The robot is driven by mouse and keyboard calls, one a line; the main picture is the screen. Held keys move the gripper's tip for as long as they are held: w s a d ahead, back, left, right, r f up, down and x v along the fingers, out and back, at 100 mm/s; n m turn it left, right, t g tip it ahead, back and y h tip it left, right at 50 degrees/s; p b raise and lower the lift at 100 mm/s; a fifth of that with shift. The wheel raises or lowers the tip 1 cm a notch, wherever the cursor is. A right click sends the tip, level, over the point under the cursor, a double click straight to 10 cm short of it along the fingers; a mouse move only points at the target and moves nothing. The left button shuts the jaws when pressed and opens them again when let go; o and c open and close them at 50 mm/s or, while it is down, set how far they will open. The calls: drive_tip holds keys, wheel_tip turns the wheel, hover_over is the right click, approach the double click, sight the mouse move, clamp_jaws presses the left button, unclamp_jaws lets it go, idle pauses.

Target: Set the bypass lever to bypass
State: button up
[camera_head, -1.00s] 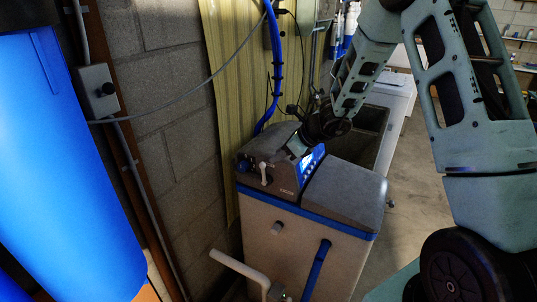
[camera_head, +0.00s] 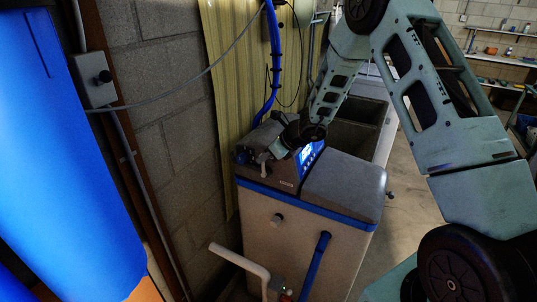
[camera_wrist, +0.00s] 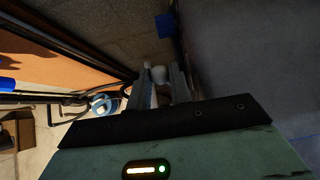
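The water softener (camera_head: 262,215) is a pale cabinet with a grey top, blue trim and a lit blue display (camera_head: 308,155). A small white lever (camera_head: 264,168) is on the front of its grey head, left of the display. My gripper (camera_head: 262,155) is low over the head, close to the lever, and partly hides it. In the wrist view, my gripper (camera_wrist: 157,88) has its two fingers apart, with the lever's rounded white end (camera_wrist: 158,74) between or just beyond the tips. Contact cannot be told.
A block wall (camera_head: 165,130) stands at the left, with a large blue tank (camera_head: 65,165) and a grey switch box (camera_head: 97,80). A blue hose (camera_head: 272,80) rises behind the softener. A sink (camera_head: 355,130) is behind.

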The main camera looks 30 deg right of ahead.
drive_tip(key=shift+d+r, duration=0.1)
drive_tip(key=shift+s+d+f+b, duration=0.1)
drive_tip(key=shift+s+d+b, duration=0.2)
drive_tip(key=shift+s+b, duration=0.15)
drive_tip(key=shift+s+d+f+b, duration=0.1)
drive_tip(key=shift+s+d+b, duration=0.2)
drive_tip(key=shift+s, duration=0.25)
drive_tip(key=shift+f, duration=0.1)
drive_tip(key=shift+s+d+f+b, duration=0.25)
drive_tip(key=shift+s+d+b, duration=0.1)
drive_tip(key=shift+s+b, duration=0.15)
drive_tip(key=shift+s+d+f+b, duration=0.2)
drive_tip(key=shift+s+d+b, duration=0.1)
drive_tip(key=shift+s+b, duration=0.15)
drive_tip(key=shift+f, duration=0.1)
drive_tip(key=shift+s+d+f+b, duration=0.5)
drive_tip(key=shift+s+f+b, duration=0.2)
drive_tip(key=shift+b, duration=0.4)
